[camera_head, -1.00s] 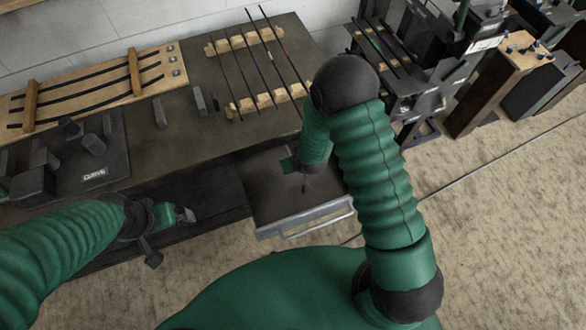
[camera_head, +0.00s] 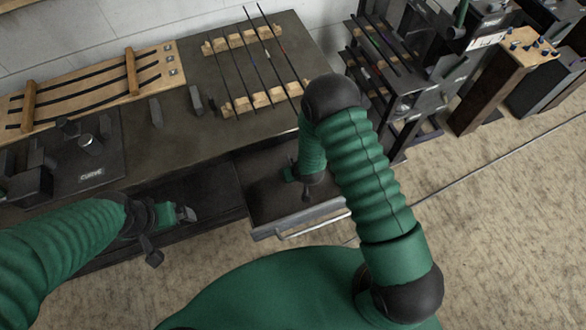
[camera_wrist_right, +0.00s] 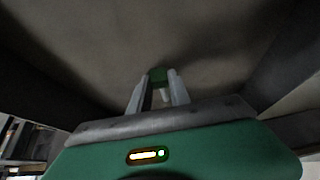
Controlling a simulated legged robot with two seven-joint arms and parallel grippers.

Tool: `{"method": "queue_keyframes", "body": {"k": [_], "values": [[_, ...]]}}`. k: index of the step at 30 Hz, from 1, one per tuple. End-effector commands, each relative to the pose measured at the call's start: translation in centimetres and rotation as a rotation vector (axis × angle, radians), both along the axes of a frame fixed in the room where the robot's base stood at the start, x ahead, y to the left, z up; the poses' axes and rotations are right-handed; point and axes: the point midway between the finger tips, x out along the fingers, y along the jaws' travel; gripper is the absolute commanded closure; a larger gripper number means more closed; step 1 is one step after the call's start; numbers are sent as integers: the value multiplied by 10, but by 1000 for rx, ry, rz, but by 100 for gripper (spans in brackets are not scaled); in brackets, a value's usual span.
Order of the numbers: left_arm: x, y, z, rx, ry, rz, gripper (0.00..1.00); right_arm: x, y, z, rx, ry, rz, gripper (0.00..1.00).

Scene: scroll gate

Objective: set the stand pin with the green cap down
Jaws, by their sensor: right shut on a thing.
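The green cap (camera_wrist_right: 158,75) of the stand pin shows between the fingertips of my right gripper (camera_wrist_right: 158,93) in the right wrist view. A pale shaft shows just below the cap. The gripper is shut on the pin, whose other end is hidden. In the head view my right gripper (camera_head: 289,174) is over the open drawer (camera_head: 262,205), and its fingers and the pin cannot be made out. My left gripper (camera_head: 187,214) is in front of the bench, left of the drawer, with no held thing visible; its finger gap is unclear.
The bench (camera_head: 185,140) carries a wooden board (camera_head: 95,83) with curved dark strips, a block marked CURVE (camera_head: 95,175), and thin rods on wooden rests (camera_head: 265,98). A dark rack (camera_head: 400,85) stands at the right. The drawer handle (camera_head: 312,223) faces the open floor.

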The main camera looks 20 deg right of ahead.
Motion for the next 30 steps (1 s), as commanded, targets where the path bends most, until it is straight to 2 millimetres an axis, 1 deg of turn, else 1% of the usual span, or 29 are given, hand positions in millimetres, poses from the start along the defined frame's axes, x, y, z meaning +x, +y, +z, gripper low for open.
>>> {"method": "queue_keyframes", "body": {"k": [1, 4, 5, 9, 17, 19, 20, 22, 23, 26, 30], "values": [[0, 0, -3, 0, 0, 0, 1, 0, 1, -3, 0, -1, 2, 100], [0, 0, -2, 0, 0, 0, 1, 0, 2, -1, -1, -1, 3, 100], [0, 0, -1, 0, 0, 0, 1, 0, 2, -1, -1, 0, 3, 73], [0, 0, -1, 0, 0, 0, 1, 0, 2, -1, -1, 0, 3, 55], [0, 0, -1, 0, 0, 1, 1, 0, 0, -1, 0, 0, 1, 55], [0, 0, 3, 0, 0, 0, 1, 0, 0, 3, 1, 0, 0, 55], [0, 0, 6, 0, 0, 0, 1, 0, 0, 7, 1, -1, 0, 55], [0, 0, 17, 0, 0, 0, 1, 1, 0, 20, 0, -1, 1, 55], [0, 0, 11, 0, -1, 0, 1, -3, 1, 20, 0, -1, 1, 55], [0, 0, 10, 0, 0, 0, 1, -16, 0, 42, 0, -3, 2, 55], [0, 0, 11, 0, 0, 0, 1, -34, 0, 77, 0, -4, 3, 55]]}}
